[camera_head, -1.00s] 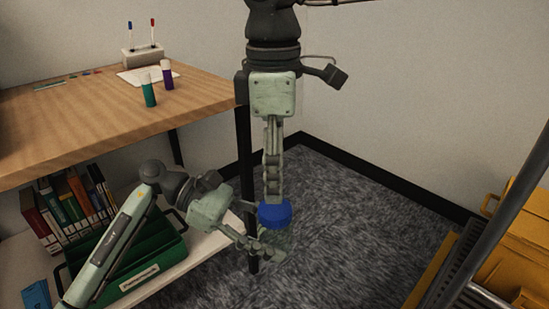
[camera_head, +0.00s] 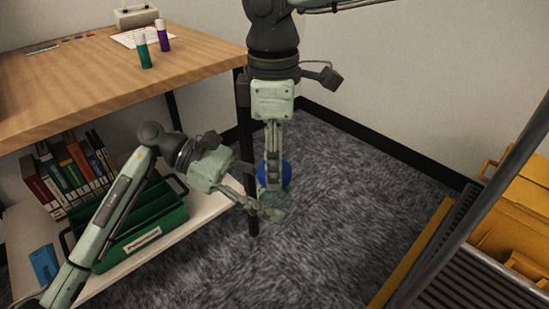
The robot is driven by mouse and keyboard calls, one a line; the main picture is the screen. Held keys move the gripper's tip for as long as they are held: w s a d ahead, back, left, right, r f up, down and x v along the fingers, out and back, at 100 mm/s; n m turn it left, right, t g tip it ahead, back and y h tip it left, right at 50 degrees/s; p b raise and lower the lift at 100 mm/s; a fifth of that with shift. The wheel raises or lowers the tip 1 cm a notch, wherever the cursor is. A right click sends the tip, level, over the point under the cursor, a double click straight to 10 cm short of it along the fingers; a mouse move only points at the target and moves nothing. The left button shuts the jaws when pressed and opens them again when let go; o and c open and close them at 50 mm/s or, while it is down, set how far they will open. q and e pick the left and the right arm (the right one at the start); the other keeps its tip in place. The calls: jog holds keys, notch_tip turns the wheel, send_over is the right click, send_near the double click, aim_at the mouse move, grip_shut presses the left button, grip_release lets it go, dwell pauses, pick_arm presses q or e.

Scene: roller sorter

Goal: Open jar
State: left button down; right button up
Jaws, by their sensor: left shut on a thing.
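A see-through, pale green jar (camera_head: 273,204) with a blue lid (camera_head: 287,174) is held up in the air over the grey carpet. My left gripper (camera_head: 264,208) reaches in from the left and is shut on the jar's body below the lid. My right gripper (camera_head: 272,178) points straight down from above. Its fingers overlap the blue lid and hide its middle. The fingers are seen edge-on, so I cannot tell whether they touch the lid or are closed on it.
A wooden table (camera_head: 90,85) stands at the left, with green (camera_head: 145,54) and purple (camera_head: 163,38) cylinders on it. A shelf below holds books (camera_head: 75,170) and a green file holder (camera_head: 140,228). Yellow crates (camera_head: 515,225) and a roller track (camera_head: 475,275) are at the right.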

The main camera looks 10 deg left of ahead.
jog(key=c, duration=0.5)
jog(key=n, duration=0.3)
jog(key=shift+c, duration=0.2)
jog(key=o, duration=1.3)
